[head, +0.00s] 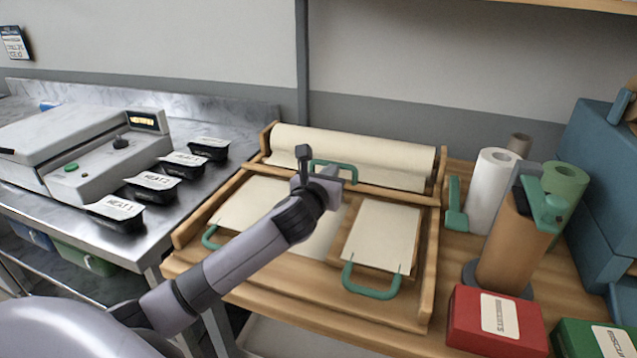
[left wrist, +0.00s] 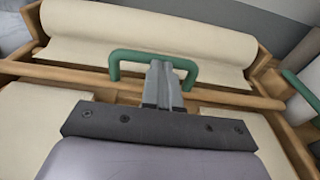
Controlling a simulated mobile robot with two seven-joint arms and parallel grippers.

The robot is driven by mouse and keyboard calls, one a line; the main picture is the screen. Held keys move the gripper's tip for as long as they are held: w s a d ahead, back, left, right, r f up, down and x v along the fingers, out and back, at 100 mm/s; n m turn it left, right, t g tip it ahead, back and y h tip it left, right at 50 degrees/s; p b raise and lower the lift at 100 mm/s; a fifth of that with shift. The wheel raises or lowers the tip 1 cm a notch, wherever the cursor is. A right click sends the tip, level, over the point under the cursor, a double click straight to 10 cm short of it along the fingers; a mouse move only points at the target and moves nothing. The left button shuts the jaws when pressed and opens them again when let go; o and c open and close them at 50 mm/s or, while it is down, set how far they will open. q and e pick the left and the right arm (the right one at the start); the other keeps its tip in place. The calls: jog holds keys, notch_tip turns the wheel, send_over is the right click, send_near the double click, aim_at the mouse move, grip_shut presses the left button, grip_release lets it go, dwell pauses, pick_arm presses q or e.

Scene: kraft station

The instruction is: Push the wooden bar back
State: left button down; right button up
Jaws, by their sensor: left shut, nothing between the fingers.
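The wooden bar (head: 393,193) spans the wooden frame of the paper station, just in front of the big paper roll (head: 355,152). The bar also shows in the left wrist view (left wrist: 58,73). A green handle (head: 348,170) stands up at the bar's middle; it arches behind my fingers in the left wrist view (left wrist: 126,58). My left gripper (head: 305,158) is shut and empty, with its fingertips (left wrist: 161,78) at the handle, in front of its opening. I cannot tell whether they touch it. My forearm hides part of the station's front. My right gripper is not in view.
Two paper-covered boards with green handles (head: 371,293) lie in the station's front. On the left, black trays (head: 181,166) and a sealing machine (head: 75,150) stand on a steel counter. Paper rolls (head: 492,190) and a red box (head: 497,318) stand on the right.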

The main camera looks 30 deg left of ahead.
pick_arm(q)
jog(key=x, duration=0.4)
jog(key=shift+r, duration=0.45)
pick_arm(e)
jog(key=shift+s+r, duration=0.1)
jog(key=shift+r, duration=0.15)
pick_arm(q)
jog(key=shift+a+r, duration=0.1)
jog(key=shift+p, duration=0.3)
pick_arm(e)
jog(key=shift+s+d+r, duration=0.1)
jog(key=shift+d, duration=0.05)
